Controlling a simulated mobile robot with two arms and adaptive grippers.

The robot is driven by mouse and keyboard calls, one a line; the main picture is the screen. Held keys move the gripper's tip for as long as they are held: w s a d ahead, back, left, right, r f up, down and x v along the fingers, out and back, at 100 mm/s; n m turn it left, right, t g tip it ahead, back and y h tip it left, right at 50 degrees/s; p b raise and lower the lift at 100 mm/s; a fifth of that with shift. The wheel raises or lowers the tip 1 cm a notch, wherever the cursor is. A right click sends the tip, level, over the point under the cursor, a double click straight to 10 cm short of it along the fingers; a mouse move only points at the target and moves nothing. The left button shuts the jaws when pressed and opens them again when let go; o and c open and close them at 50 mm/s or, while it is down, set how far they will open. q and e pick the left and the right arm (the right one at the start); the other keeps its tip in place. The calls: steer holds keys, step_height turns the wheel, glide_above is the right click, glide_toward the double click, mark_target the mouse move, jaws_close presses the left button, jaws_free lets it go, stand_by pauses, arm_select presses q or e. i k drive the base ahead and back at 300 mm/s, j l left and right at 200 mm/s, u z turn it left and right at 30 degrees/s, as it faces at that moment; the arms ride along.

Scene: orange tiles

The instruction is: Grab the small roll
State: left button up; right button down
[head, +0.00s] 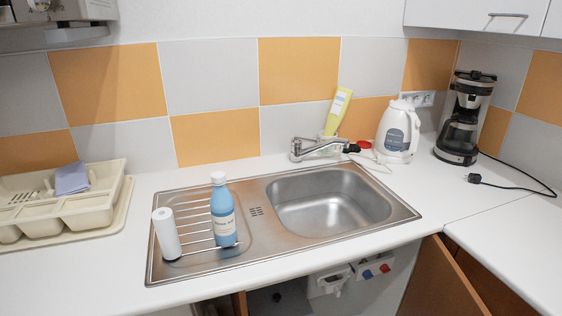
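The small roll (166,233) is a white paper roll standing upright, leaning slightly, on the left part of the ribbed drainboard of the steel sink. A blue bottle (223,214) with a white cap and white label stands just to its right, with a narrow gap between them. Neither of my grippers shows in the head view. Nothing covers the roll.
The steel sink (285,247) has an empty basin and a tap (318,148). A cream dish rack (90,212) with a blue cloth is at left. A yellow bottle (337,111), white kettle (395,131) and coffee maker (463,120) stand behind. Counter around the sink's front is clear.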

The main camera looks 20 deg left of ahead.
mark_target(163, 221)
steer(key=u, duration=1.3)
